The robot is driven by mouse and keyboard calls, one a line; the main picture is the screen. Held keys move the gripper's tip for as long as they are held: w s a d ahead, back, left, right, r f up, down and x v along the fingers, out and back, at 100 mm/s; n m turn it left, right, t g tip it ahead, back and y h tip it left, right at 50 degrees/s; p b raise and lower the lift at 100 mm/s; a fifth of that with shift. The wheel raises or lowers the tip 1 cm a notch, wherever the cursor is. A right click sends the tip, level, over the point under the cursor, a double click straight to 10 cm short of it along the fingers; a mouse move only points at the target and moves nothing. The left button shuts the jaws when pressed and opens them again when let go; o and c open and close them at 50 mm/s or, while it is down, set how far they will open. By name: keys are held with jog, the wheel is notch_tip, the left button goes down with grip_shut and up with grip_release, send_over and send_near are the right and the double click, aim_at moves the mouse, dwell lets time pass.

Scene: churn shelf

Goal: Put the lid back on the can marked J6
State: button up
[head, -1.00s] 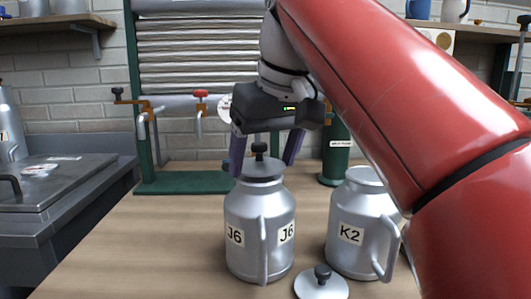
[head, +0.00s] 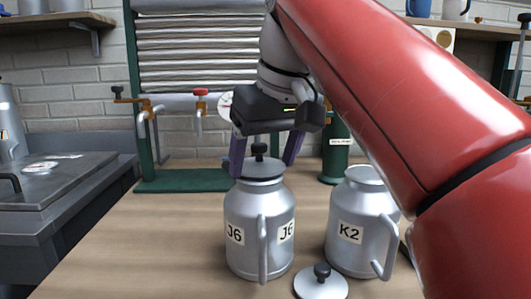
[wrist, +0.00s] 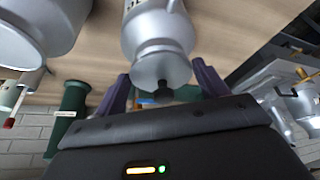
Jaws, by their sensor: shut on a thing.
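The can marked J6 (head: 248,235) stands upright on the wooden bench, a silver churn with a side handle. A lid with a black knob (head: 259,168) is at its mouth and looks level. From these views I cannot tell whether it is fully seated. My gripper (head: 263,165) points down over J6, its purple fingers on either side of the lid, shut on it. In the wrist view the J6 can (wrist: 160,40) shows with the lid's knob (wrist: 163,92) between the fingers.
The can marked K2 (head: 355,225) stands close on the right without a lid. Another lid (head: 321,284) lies on the bench in front, between the cans. A green press frame (head: 190,182) stands behind. The bench left of J6 is clear.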

jog(key=o, duration=1)
jog(key=shift+o, duration=0.4)
jog(key=shift+r+p, duration=0.95)
jog(key=shift+r, duration=2.55)
grip_shut()
